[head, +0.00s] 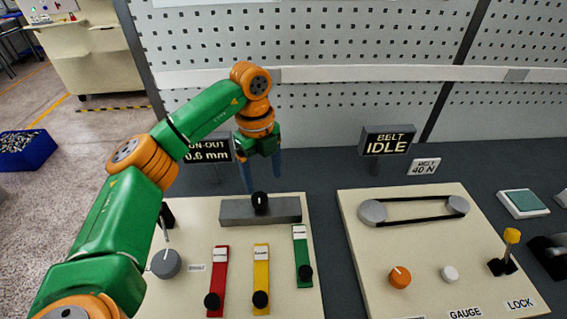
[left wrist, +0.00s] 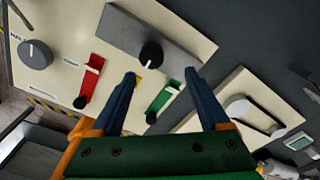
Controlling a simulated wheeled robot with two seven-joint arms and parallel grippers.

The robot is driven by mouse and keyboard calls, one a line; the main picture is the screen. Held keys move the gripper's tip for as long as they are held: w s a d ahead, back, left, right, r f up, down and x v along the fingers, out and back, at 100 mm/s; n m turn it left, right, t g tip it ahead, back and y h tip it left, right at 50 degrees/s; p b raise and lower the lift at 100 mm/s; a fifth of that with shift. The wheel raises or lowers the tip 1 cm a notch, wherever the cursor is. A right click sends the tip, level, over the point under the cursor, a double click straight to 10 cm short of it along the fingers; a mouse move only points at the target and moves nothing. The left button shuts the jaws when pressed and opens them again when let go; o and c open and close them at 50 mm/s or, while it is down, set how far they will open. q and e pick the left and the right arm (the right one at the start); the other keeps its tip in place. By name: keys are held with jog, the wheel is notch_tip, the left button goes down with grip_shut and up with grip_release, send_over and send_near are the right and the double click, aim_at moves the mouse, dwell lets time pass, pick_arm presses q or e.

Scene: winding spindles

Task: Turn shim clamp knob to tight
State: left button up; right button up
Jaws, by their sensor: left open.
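A black knob (head: 260,201) with a white pointer mark sits on a grey block (head: 285,210) at the back of the left cream panel; I take it for the shim clamp knob. I can read no clamp label on it. My left gripper (head: 262,182) is open, its blue fingers spread and pointing down over the block's far side. In the left wrist view the knob (left wrist: 151,55) lies just beyond the two fingertips (left wrist: 160,75), between their lines, with nothing held. Touch between fingers and knob cannot be made out. My right gripper is in neither view.
Red (head: 218,275), yellow (head: 261,275) and green (head: 302,255) sliders with black knobs lie in front of the block. A grey dial (head: 166,264) is at left. A run-out display (head: 206,148) stands behind. The right panel (head: 440,260) carries a belt, knobs and a yellow-tipped lever.

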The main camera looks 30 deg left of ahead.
aim_at(259, 197)
pick_arm(q)
jog(key=shift+w+a+r+y, duration=0.25)
jog(key=shift+w+a+y, duration=0.1)
jog(key=shift+a, duration=0.2)
jog(key=f, duration=0.2)
jog(key=s+f+p, duration=0.1)
jog(key=f, duration=0.1)
jog(key=s+f, duration=0.1)
jog(key=shift+s+f+p, duration=0.1)
jog(key=shift+f+p, duration=0.3)
jog(key=shift+w+f, duration=0.35)
jog(key=shift+s+d+r, duration=0.1)
grip_shut()
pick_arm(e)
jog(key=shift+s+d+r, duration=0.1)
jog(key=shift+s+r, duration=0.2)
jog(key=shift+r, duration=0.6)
